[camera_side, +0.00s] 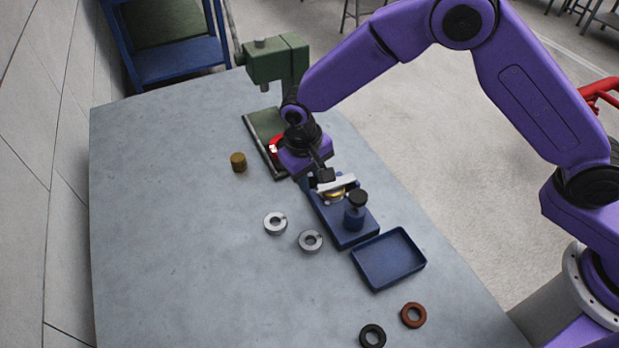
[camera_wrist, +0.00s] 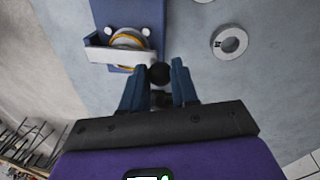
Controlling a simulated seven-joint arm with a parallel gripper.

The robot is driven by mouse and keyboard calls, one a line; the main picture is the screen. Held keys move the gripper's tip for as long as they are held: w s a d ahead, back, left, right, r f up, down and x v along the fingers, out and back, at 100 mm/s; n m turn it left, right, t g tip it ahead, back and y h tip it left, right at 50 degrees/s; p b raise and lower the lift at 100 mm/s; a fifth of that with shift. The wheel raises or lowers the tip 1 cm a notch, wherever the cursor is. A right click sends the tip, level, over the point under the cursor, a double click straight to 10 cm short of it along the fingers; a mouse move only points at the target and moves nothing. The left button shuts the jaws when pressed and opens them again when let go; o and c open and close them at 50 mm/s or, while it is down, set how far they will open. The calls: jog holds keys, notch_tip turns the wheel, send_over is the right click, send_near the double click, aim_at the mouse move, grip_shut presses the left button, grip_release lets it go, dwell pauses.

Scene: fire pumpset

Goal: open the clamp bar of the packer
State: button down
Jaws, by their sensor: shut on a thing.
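The packer is a blue base (camera_side: 350,236) near the table's right edge, with a blue post topped by a black knob (camera_side: 357,198). Its pale clamp bar (camera_side: 337,183) lies over a seat holding a gold-coloured ring (camera_side: 334,194). In the wrist view the clamp bar (camera_wrist: 113,55) crosses in front of the gold ring (camera_wrist: 130,39), and a black ball knob (camera_wrist: 160,73) is at its right end. My gripper (camera_wrist: 156,78) has its two blue fingers on either side of this ball, shut on it. In the side view my gripper (camera_side: 322,177) is at the bar's far end; the ball's contact is hidden.
A green press (camera_side: 278,58) stands behind my gripper, with a red part (camera_side: 274,146) near its base. Two grey rings (camera_side: 275,223) and a brass cylinder (camera_side: 238,162) lie left. The table's left is clear.

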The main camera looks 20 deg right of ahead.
aim_at(327, 185)
jog(key=shift+d+r+y, duration=0.45)
jog(key=shift+r+y, duration=0.2)
jog(key=shift+y, duration=0.1)
jog(key=shift+d+r+y, duration=0.45)
jog(key=shift+r+y, duration=0.2)
jog(key=shift+y, duration=0.1)
jog(key=shift+d+r+y, duration=0.9)
jog(key=shift+d+y, duration=0.15)
jog(key=shift+y, duration=0.15)
jog(key=d+f+y, duration=0.4)
jog(key=d+y, duration=0.8)
jog(key=d, duration=0.5)
jog(key=shift+y, duration=0.4)
jog(key=shift+s+f, duration=0.15)
jog(key=c, duration=0.9)
grip_release()
jog(key=shift+o, duration=0.2)
jog(key=shift+d, duration=0.1)
